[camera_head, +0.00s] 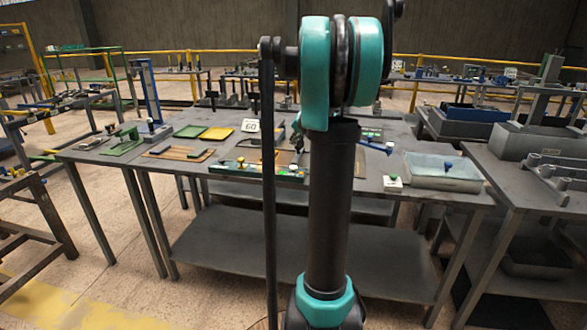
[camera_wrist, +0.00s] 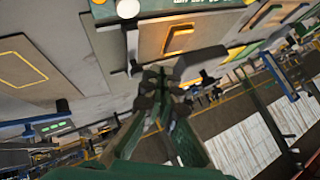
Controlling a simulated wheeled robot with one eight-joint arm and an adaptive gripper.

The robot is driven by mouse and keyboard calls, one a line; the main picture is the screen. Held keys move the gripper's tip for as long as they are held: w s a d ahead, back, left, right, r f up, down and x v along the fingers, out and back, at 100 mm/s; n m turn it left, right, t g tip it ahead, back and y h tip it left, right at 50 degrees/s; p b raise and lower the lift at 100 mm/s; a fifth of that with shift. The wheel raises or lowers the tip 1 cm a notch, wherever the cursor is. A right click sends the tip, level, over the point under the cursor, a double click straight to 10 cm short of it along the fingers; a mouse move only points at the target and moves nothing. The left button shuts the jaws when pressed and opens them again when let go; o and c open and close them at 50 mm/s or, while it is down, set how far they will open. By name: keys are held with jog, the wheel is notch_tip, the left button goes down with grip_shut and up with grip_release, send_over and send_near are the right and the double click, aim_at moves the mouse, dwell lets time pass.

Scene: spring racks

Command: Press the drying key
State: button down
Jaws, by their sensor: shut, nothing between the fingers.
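A green panel (camera_head: 275,174) with small knobs and coloured buttons lies at the front of the middle table in the head view. Its edge with a white round knob (camera_wrist: 128,9) shows at the top of the wrist view. I cannot tell which key is the drying key. A small white box with a green button (camera_head: 392,183) stands to the right on the same table. My gripper (camera_wrist: 160,84) is shut and empty in the wrist view, its dark fingertips together, apart from the panel in the picture. In the head view my arm hides part of the table, and the gripper is not clear.
The middle table (camera_head: 232,187) also holds a yellow tray (camera_head: 216,133), a green tray (camera_head: 188,131), a white sign reading 60 (camera_head: 250,125) and a clear bin (camera_head: 444,172). Another table (camera_head: 520,190) with grey fixtures stands close at the right. Floor shows at the left.

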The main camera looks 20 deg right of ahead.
aim_at(294, 168)
jog(key=shift+f, duration=4.15)
jog(key=shift+f, duration=0.15)
jog(key=shift+f, duration=0.25)
jog(key=shift+f, duration=0.6)
jog(key=shift+r, duration=1)
jog(key=shift+r, duration=0.15)
jog(key=shift+r, duration=2.4)
jog(key=shift+s+a, duration=0.1)
